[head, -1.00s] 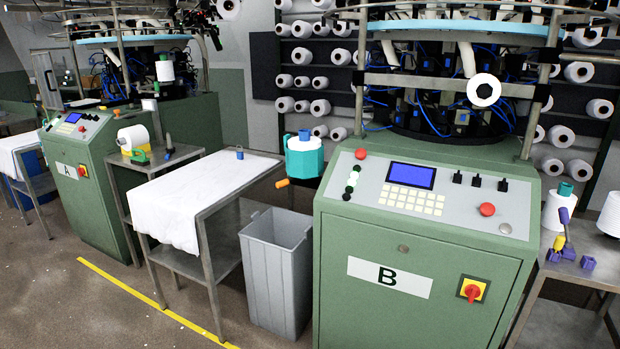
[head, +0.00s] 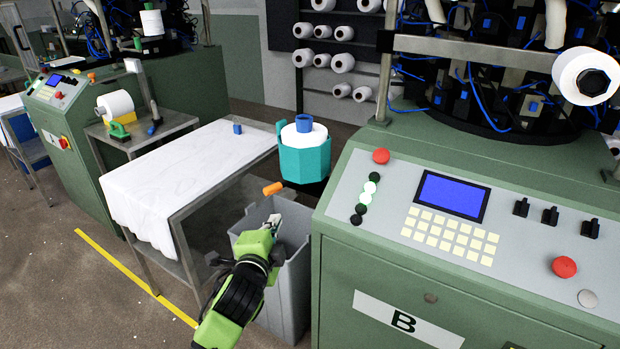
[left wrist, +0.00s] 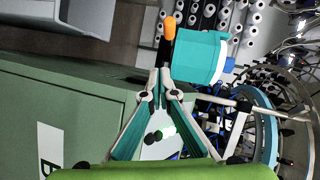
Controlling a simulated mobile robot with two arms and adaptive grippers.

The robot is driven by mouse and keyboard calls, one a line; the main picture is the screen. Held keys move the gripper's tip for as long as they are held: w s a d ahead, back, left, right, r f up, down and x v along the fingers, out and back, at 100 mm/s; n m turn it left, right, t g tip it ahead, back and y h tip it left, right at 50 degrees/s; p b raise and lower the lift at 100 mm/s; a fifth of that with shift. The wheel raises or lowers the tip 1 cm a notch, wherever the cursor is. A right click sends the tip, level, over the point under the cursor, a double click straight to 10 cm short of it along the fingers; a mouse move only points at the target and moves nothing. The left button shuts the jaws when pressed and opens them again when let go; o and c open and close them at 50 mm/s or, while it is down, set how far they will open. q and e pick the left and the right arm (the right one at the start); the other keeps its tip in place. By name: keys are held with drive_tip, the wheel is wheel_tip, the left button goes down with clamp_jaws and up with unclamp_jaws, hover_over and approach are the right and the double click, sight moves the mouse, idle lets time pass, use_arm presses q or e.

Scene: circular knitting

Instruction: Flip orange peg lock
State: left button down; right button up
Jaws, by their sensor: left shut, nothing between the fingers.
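The orange peg (head: 272,189) sticks out to the left from below a teal octagonal cup (head: 304,163) beside machine B. The cup holds a white yarn cone with a blue core (head: 304,123). My left gripper (head: 272,222) is shut and empty, below the peg and over the grey bin. In the left wrist view, the fingertips (left wrist: 160,72) come together just short of a dark stem, with the orange peg (left wrist: 169,29) beyond them and the teal cup (left wrist: 202,57) to its right. I cannot tell whether they touch the stem. My right gripper is out of view.
The grey bin (head: 300,285) stands between the cloth-covered table (head: 190,170) and machine B (head: 350,270). A small blue piece (head: 237,128) sits on the table's far corner. A side table (head: 165,128) holds another white cone and a green tool.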

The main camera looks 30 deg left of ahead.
use_arm(q)
drive_tip(key=w+a, duration=0.2)
drive_tip(key=w, duration=0.1)
drive_tip(key=w+a+p, duration=0.1)
drive_tip(key=w+a, duration=0.1)
drive_tip(key=w, duration=0.2)
drive_tip(key=w+a+p, duration=0.1)
drive_tip(key=w, duration=0.2)
drive_tip(key=shift+w+a+f, duration=0.15)
drive_tip(key=shift+a+f, duration=0.1)
drive_tip(key=shift+a, duration=0.15)
drive_tip(key=shift+w+a+f, duration=0.15)
drive_tip(key=shift+a, duration=0.25)
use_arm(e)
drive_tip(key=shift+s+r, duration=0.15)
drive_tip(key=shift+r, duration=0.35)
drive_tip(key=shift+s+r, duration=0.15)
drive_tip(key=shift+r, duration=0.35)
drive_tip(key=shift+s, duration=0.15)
